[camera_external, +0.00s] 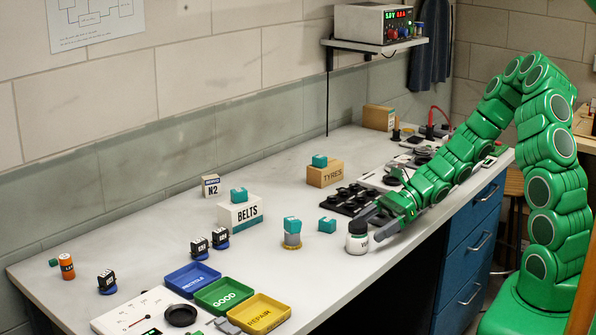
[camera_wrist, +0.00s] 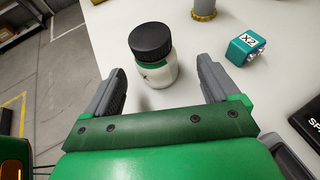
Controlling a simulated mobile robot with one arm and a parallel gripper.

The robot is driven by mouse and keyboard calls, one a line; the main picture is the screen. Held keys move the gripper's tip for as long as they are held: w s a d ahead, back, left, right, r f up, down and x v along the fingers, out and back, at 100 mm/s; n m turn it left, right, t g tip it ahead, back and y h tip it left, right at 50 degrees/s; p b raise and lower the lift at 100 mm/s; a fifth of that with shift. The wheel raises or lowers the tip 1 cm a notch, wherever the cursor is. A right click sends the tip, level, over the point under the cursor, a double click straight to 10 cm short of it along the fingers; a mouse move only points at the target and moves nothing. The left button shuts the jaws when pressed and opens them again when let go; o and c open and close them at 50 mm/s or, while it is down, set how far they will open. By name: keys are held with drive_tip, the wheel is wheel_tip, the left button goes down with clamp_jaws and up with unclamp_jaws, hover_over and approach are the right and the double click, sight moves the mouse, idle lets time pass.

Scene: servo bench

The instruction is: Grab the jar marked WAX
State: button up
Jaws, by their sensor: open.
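A small white jar (camera_external: 357,243) with a black lid and a green band stands upright near the front edge of the bench. In the wrist view the jar (camera_wrist: 158,72) stands between and just ahead of my two grey fingers, with a gap on both sides. I cannot read any marking on it in either view. My gripper (camera_external: 378,225) is open and low over the bench, with its fingers reaching to the jar. It also shows in the wrist view (camera_wrist: 160,88), empty.
A teal block marked X2 (camera_wrist: 245,48) lies right of the jar. A teal-topped cylinder (camera_external: 292,233) stands to its left. A black rack (camera_external: 347,199) sits behind my gripper. The BELTS box (camera_external: 240,214) and GOOD tray (camera_external: 223,294) are farther left. The bench's front edge is close.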

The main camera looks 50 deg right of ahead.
sight(357, 240)
drive_tip(key=a, duration=0.1)
drive_tip(key=a+f, duration=0.2)
drive_tip(key=shift+w+a+f, duration=0.1)
drive_tip(key=shift+w+a, duration=0.1)
drive_tip(key=shift+w, duration=0.15)
drive_tip(key=shift+x, duration=0.85)
drive_tip(key=shift+w, duration=0.1)
drive_tip(key=shift+c, duration=0.5)
drive_tip(key=c, duration=1.1)
drive_tip(key=shift+o, duration=0.2)
